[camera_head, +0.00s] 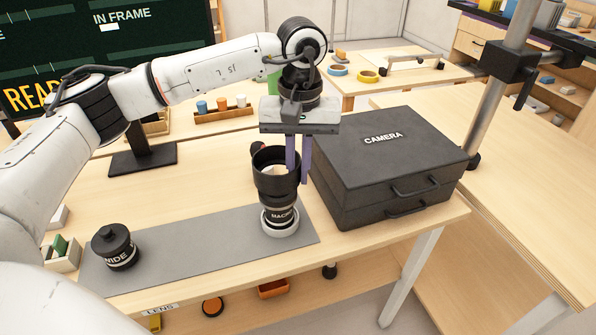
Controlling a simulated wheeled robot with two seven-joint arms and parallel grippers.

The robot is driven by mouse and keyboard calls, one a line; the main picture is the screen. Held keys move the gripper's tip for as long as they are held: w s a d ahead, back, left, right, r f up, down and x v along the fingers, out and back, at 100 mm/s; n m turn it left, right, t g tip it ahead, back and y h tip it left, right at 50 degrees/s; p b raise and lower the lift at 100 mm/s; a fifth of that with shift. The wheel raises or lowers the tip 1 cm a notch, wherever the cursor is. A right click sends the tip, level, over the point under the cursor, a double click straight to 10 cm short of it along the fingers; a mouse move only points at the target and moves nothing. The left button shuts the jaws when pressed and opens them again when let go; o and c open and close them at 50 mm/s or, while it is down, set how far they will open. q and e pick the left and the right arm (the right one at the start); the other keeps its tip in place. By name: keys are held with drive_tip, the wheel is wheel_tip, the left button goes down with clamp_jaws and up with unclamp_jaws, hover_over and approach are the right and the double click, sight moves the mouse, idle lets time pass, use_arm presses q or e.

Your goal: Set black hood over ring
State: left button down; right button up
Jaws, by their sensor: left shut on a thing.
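The black hood (275,181) is a wide, open-topped cylinder, upright directly above the lens marked MACRO (280,213). My left gripper (298,178) points down, with its purple fingers shut on the hood's right wall. One finger is on the inner side and the other is outside on the right. The lens stands upright in a pale ring-shaped holder (281,230) on the grey mat. The hood hides the lens top, and I cannot tell whether the two touch or whether a ring is under the hood. My right gripper is not in view.
A black CAMERA case (385,160) stands close on the right. A black lens marked WIDE (115,248) stands at the left end of the grey mat (195,245). A monitor (110,50) is behind. The mat between the two lenses is clear.

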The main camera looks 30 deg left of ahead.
use_arm(q)
drive_tip(key=shift+r, duration=0.3)
drive_tip(key=shift+a+r+p, duration=0.1)
drive_tip(key=shift+r+p, duration=1.25)
drive_tip(key=shift+r, duration=0.6)
